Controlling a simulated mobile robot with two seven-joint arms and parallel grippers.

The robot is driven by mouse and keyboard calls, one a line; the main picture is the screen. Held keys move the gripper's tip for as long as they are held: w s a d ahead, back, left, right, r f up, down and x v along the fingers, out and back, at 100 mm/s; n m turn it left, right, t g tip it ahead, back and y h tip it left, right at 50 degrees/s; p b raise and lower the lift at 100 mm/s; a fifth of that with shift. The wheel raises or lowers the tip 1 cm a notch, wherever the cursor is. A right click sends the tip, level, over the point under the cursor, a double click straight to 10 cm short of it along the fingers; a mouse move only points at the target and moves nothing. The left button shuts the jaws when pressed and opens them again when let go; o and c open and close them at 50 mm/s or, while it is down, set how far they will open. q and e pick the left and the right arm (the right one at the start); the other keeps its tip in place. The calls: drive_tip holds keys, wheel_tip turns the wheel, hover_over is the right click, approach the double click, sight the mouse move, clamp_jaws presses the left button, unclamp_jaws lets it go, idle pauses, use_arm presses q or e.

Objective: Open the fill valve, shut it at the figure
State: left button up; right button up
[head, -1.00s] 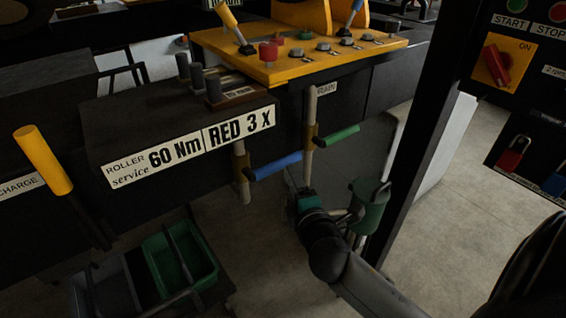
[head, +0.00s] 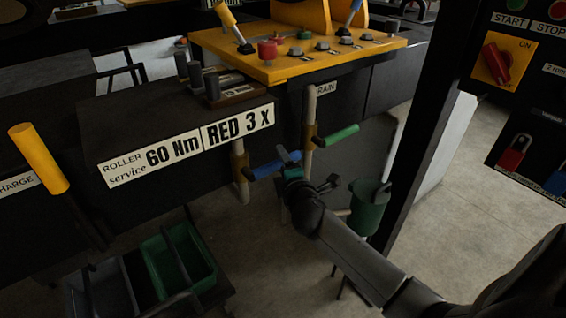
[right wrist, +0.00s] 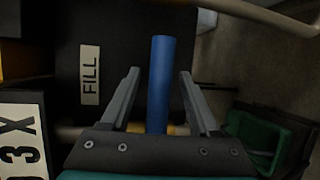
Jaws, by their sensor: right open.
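The fill valve's blue handle (head: 272,168) sticks out to the right from a pale pipe (head: 240,180) below the black housing. In the right wrist view the blue handle (right wrist: 158,85) stands between my right gripper's two fingers, beside a white FILL label (right wrist: 90,75). My right gripper (right wrist: 159,100) is open, with a finger on either side of the handle and not closed on it. In the head view the right gripper (head: 288,160) is at the handle's outer end. My left gripper is not in view. No level figure is readable here.
A green handle (head: 340,136) on the drain pipe (head: 309,135) is just above and right of the gripper. A green bucket (head: 369,208) stands below right, near a dark post (head: 415,130). A yellow control panel (head: 290,66) is above.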

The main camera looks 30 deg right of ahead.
drive_tip(key=shift+c, duration=0.2)
clamp_jaws()
idle(1.1)
